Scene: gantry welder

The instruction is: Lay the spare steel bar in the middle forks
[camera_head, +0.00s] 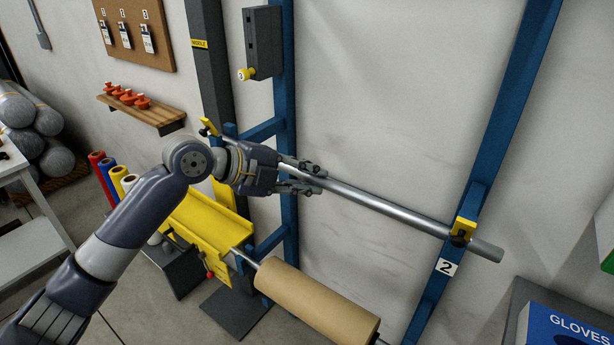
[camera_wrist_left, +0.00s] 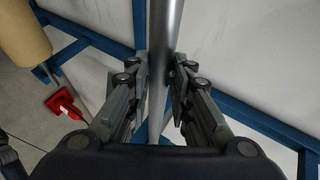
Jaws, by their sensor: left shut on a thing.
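The steel bar (camera_head: 390,208) is a long grey round bar, sloping down to the right across the blue rack. My left gripper (camera_head: 310,179) is shut on the bar towards its left part. In the left wrist view the bar (camera_wrist_left: 166,45) runs between the two fingers (camera_wrist_left: 161,92). The right yellow-tipped fork (camera_head: 465,229) is on the blue post above the label 2, and the bar meets it near its right end. I cannot tell whether the bar bears on it. The left yellow-tipped fork (camera_head: 209,127) shows behind my wrist. My gripper hides the bar's left end. My right gripper is out of view.
A brown paper roll (camera_head: 315,305) hangs on a lower bar, beside a yellow tray (camera_head: 208,222). A grey box with a yellow knob (camera_head: 246,74) is on the left post. A blue gloves box (camera_head: 565,328) stands at the lower right.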

